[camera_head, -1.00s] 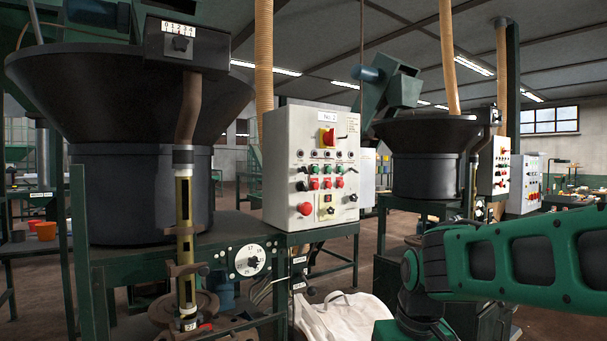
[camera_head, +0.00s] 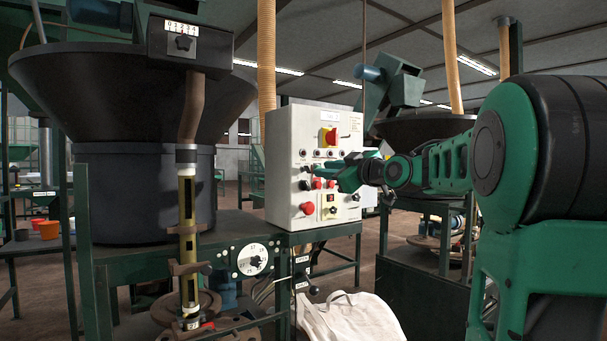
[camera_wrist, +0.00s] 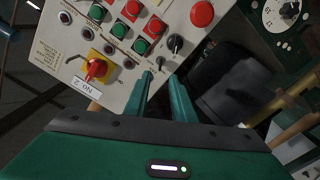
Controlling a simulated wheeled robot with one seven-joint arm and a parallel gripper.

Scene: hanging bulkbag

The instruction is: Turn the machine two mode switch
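The machine two control panel (camera_head: 285,150) is a light grey box with buttons, lamps and knobs. Its "No. 2" label (camera_wrist: 83,87) is readable in the wrist view. In the head view my gripper (camera_head: 347,172) is in front of the panel's right part and hides some buttons.
A red-on-yellow rotary switch (camera_wrist: 96,68), red and green buttons and a red mushroom button (camera_head: 307,209) are on the same panel. A black hopper (camera_head: 140,100) stands at left with a numbered dial (camera_head: 252,259) below. A white bag (camera_head: 350,318) lies beneath the panel.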

